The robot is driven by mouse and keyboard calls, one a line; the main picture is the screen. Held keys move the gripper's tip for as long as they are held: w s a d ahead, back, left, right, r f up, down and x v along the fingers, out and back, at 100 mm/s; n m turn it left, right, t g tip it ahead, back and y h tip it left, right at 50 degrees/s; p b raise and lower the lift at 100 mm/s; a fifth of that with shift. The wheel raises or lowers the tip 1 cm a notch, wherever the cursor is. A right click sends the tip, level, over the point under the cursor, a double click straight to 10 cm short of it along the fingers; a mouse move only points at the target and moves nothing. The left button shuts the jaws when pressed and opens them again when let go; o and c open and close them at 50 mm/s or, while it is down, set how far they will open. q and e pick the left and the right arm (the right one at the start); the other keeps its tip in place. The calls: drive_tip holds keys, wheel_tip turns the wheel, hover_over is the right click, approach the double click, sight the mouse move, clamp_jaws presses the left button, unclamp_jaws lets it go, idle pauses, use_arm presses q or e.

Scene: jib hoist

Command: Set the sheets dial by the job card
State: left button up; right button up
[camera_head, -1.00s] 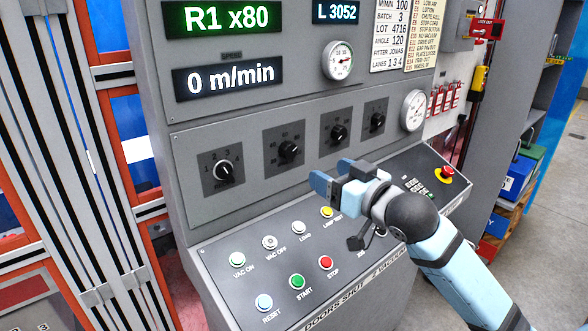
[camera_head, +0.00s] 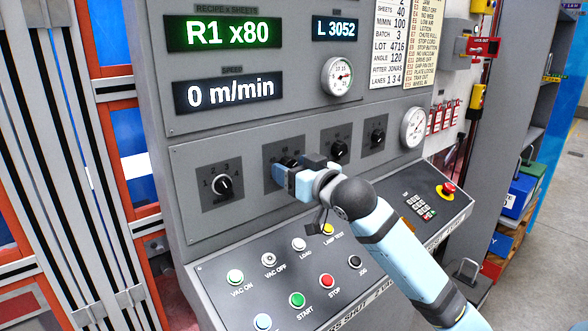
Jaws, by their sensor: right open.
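The second dial from the left (camera_head: 290,160) on the grey panel is probably the sheets dial. Its black knob is partly hidden by my right gripper (camera_head: 281,176), and its label cannot be read. The right gripper is open, with its fingers at this dial; whether they touch the knob I cannot tell. The job card (camera_head: 388,45) at the upper right reads SHEETS 40, M/MIN 100, BATCH 3. The recipe and sheets display (camera_head: 224,33) reads R1 x80. My left gripper is out of view.
A dial numbered 1 to 4 (camera_head: 222,185) is left of the gripper; two more dials (camera_head: 340,149) and (camera_head: 378,138) are to its right. Below, the sloped console holds several buttons, including red STOP (camera_head: 327,281), and a red emergency stop (camera_head: 447,189).

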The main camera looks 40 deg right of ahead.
drive_tip(key=c, duration=0.9)
drive_tip(key=shift+c, duration=0.2)
